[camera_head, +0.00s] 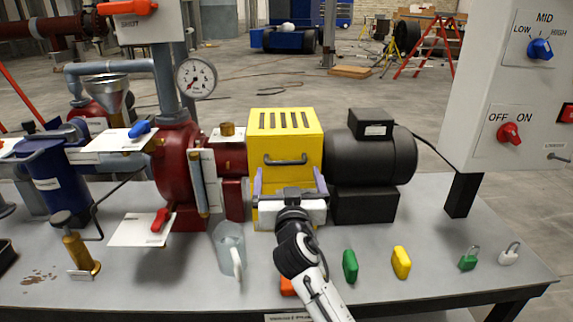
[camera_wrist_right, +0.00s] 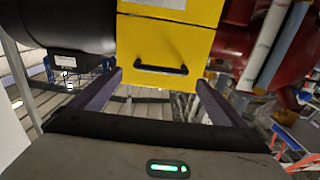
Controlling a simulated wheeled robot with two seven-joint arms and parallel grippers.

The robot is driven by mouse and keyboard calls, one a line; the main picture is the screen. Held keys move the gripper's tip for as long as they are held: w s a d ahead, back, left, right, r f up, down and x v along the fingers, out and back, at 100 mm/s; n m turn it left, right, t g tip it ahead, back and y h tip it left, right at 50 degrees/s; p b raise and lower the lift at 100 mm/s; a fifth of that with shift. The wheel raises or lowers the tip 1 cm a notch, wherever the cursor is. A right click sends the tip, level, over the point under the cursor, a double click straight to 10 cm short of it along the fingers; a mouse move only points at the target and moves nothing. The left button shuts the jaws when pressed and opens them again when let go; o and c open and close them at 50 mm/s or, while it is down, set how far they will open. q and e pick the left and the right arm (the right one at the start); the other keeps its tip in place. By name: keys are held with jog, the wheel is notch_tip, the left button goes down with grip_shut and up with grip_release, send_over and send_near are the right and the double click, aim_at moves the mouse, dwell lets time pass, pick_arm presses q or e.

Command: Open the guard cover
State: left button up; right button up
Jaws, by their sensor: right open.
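The guard cover (camera_head: 285,135) is a yellow box with slots in its top and a black handle (camera_head: 285,159) on its front face. It sits between the red pump and the black motor and looks closed. My right gripper (camera_head: 290,182) is in front of the cover, with its fingers spread wide at either side of the handle, a little below it. In the right wrist view the cover (camera_wrist_right: 168,40) and handle (camera_wrist_right: 161,69) lie beyond and between the open fingers (camera_wrist_right: 160,88). The fingers do not hold the handle. My left gripper is not in view.
A black motor (camera_head: 370,155) stands right of the cover, a red pump (camera_head: 180,180) left. A clear jug (camera_head: 228,250) is left of my right arm. A control panel (camera_head: 515,80) rises at right.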

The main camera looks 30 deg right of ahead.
aim_at(286, 164)
jog(key=x, duration=0.7)
jog(key=shift+w, duration=0.1)
